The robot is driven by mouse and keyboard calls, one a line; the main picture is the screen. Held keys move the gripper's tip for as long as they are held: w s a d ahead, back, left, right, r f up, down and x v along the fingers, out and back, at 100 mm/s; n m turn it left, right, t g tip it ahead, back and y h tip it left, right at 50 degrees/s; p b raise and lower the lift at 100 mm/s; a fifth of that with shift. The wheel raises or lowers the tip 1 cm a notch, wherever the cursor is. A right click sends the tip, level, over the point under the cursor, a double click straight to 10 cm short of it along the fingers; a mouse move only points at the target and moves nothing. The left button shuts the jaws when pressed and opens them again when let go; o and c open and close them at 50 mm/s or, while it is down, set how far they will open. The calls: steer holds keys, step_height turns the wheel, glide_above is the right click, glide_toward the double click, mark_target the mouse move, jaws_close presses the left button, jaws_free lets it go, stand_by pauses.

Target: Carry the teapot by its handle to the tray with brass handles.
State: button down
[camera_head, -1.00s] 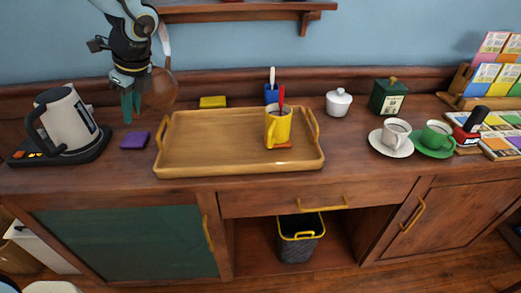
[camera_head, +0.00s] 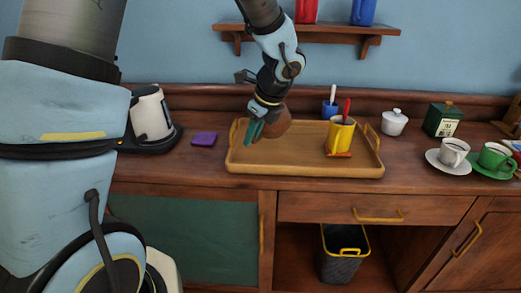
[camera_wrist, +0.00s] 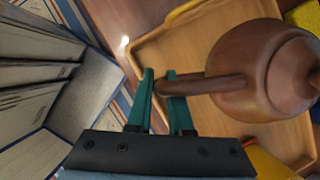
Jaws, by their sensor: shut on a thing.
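The brown teapot (camera_wrist: 270,70) fills the right of the wrist view. My gripper (camera_wrist: 160,84) is shut on its handle (camera_wrist: 205,84), with the teal fingers on either side of it. In the head view the teapot (camera_head: 278,123) is partly hidden behind my gripper (camera_head: 256,131), over the left back part of the wooden tray (camera_head: 290,168). The tray has brass-coloured handles at its left and right ends. The tray (camera_wrist: 150,48) also shows beneath the teapot in the wrist view. I cannot tell how high the teapot is above it.
A yellow mug (camera_head: 340,138) with a red-handled utensil stands on the tray's right side. Behind are a blue cup (camera_head: 329,110) and a white lidded pot (camera_head: 394,123). A purple block (camera_head: 204,139) and kettle (camera_head: 151,112) are at left. The tray's left and middle are clear.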

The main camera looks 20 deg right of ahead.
steer(key=shift+w+f, duration=0.1)
steer(key=shift+f, duration=2.15)
steer(key=c, duration=0.8)
jaws_free()
steer(key=shift+f, duration=0.1)
steer(key=shift+c, duration=0.2)
steer(key=v, duration=1.2)
steer(key=a+f+n+g+h, duration=0.1)
steer(key=a+f+n, duration=0.1)
steer(key=a+n, duration=1.2)
steer(key=s+a+f+n+g+h, duration=0.1)
steer(key=a+f+n, duration=0.1)
steer(key=a+n, duration=1.2)
steer(key=shift+a+f+n, duration=0.3)
steer(key=shift+a+n, duration=0.1)
steer(key=shift+a, duration=0.25)
